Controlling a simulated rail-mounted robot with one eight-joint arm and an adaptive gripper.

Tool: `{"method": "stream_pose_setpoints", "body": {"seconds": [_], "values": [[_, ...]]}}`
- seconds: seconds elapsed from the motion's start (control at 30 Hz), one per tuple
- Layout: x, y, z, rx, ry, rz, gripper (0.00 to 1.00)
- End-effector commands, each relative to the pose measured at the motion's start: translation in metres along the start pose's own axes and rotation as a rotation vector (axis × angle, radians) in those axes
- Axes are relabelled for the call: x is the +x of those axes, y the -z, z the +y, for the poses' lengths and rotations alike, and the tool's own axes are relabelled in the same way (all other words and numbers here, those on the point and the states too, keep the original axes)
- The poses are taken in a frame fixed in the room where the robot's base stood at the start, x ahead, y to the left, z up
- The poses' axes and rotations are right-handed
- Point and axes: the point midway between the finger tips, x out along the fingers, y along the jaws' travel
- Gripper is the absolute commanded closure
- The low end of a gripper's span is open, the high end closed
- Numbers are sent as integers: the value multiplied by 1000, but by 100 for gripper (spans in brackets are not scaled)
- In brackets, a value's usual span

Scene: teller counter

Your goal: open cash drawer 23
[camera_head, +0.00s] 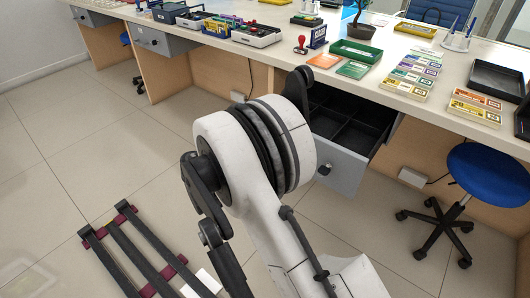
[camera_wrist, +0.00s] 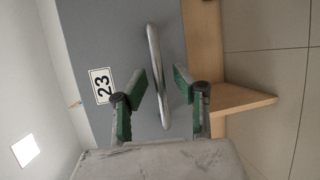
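Cash drawer 23 shows in the wrist view as a grey front (camera_wrist: 90,40) with a white label (camera_wrist: 102,86) reading 23. Its silver bar handle (camera_wrist: 153,60) passes between the green-padded fingers of my gripper (camera_wrist: 160,86). The fingers stand apart, with a visible gap on each side of the handle. In the head view, a grey drawer (camera_head: 342,162) stands pulled out below the counter, showing empty black compartments. Its number is not visible, so I cannot tell if it is 23. My arm hides my gripper in the head view.
The counter (camera_head: 275,62) carries trays, banknote bundles, a stamp and a plant. Closed grey drawers (camera_head: 158,41) sit farther left. A blue stool (camera_head: 487,175) stands at the right. A dark rack (camera_head: 140,262) lies on the floor at lower left.

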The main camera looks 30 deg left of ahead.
Motion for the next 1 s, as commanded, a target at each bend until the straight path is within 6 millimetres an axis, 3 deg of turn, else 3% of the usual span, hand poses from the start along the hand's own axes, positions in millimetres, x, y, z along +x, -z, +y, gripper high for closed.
{"method": "stream_pose_setpoints", "body": {"seconds": [0.37, 0.8, 1.0], "values": [[-9, 0, 0, 0, 0, 1, 72], [-90, 0, 0, -1, 0, 1, 72], [-114, 0, 0, 0, 0, 0, 72]]}}
